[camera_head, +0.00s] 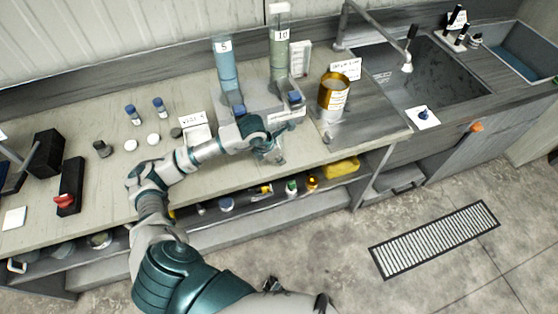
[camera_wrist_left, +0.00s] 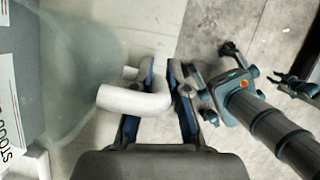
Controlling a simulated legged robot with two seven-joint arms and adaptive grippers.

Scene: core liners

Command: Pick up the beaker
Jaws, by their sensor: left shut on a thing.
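The beaker (camera_head: 277,156) is clear and small in the head view, at the bench's front edge just below my left gripper (camera_head: 268,142). In the left wrist view the clear beaker wall (camera_wrist_left: 85,60) fills the left side. Its white curved handle (camera_wrist_left: 135,100) lies between the fingers of my left gripper (camera_wrist_left: 160,95), which is shut on it. Whether the beaker touches the bench is hard to tell. A dark shape at the right of the wrist view may be my right gripper (camera_wrist_left: 297,84); its jaws are too small to read.
Tall cylinders marked 5 (camera_head: 226,68) and 10 (camera_head: 279,52) stand behind the gripper. An amber container (camera_head: 333,96) stands to the right, before the sink (camera_head: 430,75). Blue-capped bottles (camera_head: 133,115) stand left. A lower shelf (camera_head: 240,207) holds small bottles and a yellow object (camera_head: 341,167).

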